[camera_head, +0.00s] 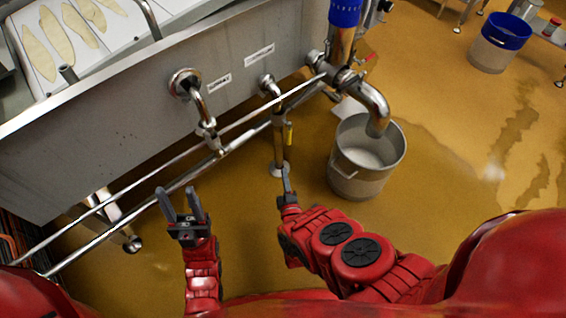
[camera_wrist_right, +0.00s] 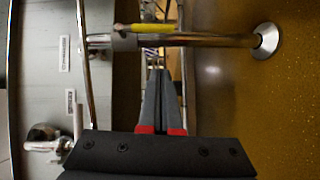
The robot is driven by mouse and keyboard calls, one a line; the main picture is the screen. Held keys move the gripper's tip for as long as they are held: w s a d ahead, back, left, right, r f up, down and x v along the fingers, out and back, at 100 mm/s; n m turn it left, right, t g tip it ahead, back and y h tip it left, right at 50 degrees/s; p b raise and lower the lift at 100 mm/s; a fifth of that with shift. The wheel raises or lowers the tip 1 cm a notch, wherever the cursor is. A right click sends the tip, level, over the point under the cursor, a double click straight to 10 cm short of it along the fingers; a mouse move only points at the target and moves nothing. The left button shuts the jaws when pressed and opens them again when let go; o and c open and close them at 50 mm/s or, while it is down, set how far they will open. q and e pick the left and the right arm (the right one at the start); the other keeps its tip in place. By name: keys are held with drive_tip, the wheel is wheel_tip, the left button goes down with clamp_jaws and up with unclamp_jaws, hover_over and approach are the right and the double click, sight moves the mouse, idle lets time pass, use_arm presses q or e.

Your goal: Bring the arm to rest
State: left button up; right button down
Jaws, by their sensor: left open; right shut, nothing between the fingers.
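My left gripper (camera_head: 181,204) is open and empty, its two grey fingers spread apart in front of the steel vat's pipes. My right gripper (camera_head: 286,176) is shut with nothing in it, in front of the lower pipe leg and left of the grey bucket. In the right wrist view its two fingers (camera_wrist_right: 160,85) come together at the tips, with red pads at their bases. Both red arms reach in from the bottom of the head view.
A steel vat (camera_head: 140,130) with rails and valves fills the left. A grey bucket (camera_head: 357,177) stands under a bent outlet pipe (camera_head: 373,102). A blue-rimmed bucket (camera_head: 497,50) is at the upper right. Wet yellow floor (camera_head: 450,130) lies open at right.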

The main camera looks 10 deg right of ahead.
drive_tip(key=shift+s, duration=0.3)
